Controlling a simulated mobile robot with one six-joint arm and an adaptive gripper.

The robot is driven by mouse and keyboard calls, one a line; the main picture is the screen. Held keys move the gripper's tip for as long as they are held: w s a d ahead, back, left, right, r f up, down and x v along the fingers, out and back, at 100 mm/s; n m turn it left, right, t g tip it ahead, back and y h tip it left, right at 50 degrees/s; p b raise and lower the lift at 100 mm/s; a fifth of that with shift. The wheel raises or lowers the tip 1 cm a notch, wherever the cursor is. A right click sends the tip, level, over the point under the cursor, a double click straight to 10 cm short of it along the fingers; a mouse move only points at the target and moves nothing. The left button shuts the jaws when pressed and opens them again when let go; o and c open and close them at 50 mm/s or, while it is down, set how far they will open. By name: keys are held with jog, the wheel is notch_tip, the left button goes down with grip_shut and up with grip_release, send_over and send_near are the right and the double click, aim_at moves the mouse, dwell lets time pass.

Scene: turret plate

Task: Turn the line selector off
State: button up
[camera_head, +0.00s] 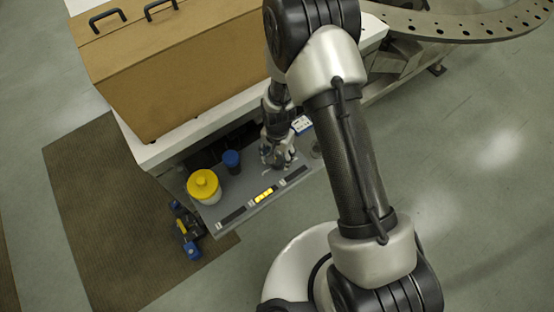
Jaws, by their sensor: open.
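My gripper (277,162) is over the right half of a grey plate (235,204), its fingers pointing down. It is open, but the small space between its fingers is hard to make out. I cannot make out a line selector for certain; the gripper and arm cover part of the plate. I cannot tell whether my fingers touch anything on the plate.
A yellow-lidded white container (204,187) and a dark blue-topped cylinder (232,162) stand left of my gripper. A blue-and-white item (302,125) is behind it. A large brown box (180,85) rises behind the plate. A black, blue and yellow object (187,230) is lower left.

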aim_at(277, 162)
jog(key=shift+f, duration=1.25)
jog(key=shift+c, duration=0.5)
jog(key=c, duration=1)
